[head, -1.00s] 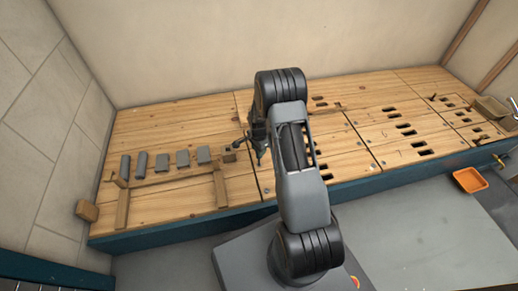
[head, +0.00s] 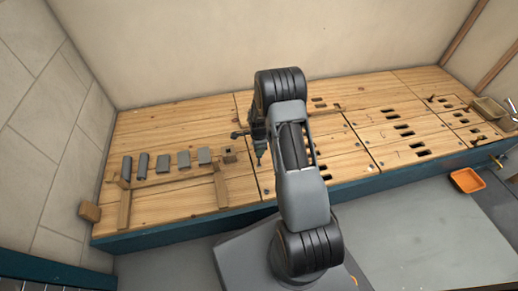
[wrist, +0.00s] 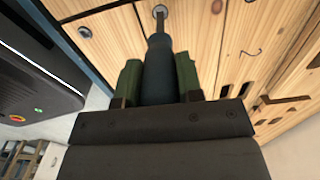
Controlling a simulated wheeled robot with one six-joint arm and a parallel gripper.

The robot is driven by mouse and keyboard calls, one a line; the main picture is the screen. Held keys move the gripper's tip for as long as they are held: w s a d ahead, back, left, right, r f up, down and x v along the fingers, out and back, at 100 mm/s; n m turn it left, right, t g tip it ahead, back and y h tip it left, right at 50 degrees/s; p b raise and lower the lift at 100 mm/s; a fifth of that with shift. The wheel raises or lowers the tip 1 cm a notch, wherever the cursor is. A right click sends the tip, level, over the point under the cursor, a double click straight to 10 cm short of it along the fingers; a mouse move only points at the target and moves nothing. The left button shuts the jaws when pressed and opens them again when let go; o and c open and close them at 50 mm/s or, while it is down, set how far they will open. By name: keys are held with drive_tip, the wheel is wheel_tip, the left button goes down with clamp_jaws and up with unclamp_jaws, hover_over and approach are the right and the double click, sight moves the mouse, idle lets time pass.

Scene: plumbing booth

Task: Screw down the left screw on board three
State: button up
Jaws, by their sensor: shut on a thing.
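My gripper (wrist: 158,88) is shut on a dark driver tool (wrist: 160,72), its green fingers on either side of the tool's body. The tool's thin bit points at a round screw head (wrist: 160,10) in a wooden board (wrist: 125,45). The bit tip overlaps the screw in this view; I cannot tell whether it is seated. A second round screw head (wrist: 85,32) lies to the left near the board edge. In the head view the tool (head: 259,147) points down at the bench near a board seam, partly hidden by my arm. No board number is readable.
The wooden bench top (head: 180,120) has slotted boards to the right. Several grey blocks (head: 184,160) stand in a row at left, near a wooden frame (head: 222,188). An orange tray (head: 467,180) lies at the right. A wooden box (head: 489,107) stands far right.

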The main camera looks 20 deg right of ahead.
drive_tip(key=shift+r+p, duration=2.15)
drive_tip(key=shift+r, duration=1.15)
